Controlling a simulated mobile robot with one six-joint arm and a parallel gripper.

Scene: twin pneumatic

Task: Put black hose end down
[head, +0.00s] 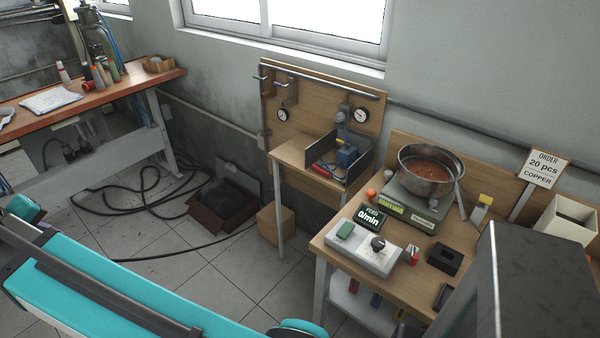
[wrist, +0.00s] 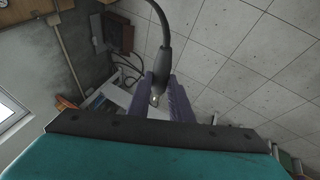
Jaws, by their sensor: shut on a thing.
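In the wrist view my gripper (wrist: 168,100) is shut on the black hose end (wrist: 163,66), a thick dark sleeve with a small metal tip. The sleeve sits between the two fingers, and the black hose curves up from it to the top of the picture. In the head view a long black hose (head: 185,255) lies along the floor tiles, and dark hoses or cables coil near the wall. My gripper and the held end cannot be made out in the head view.
A workbench (head: 120,85) stands at the left by the wall. A small wooden stand (head: 290,150) with gauges is in the middle. A table (head: 325,238) at the right holds a metal pot (head: 430,183) and a scale. An open box (head: 222,218) sits on the floor. The floor tiles (head: 165,290) offer free room.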

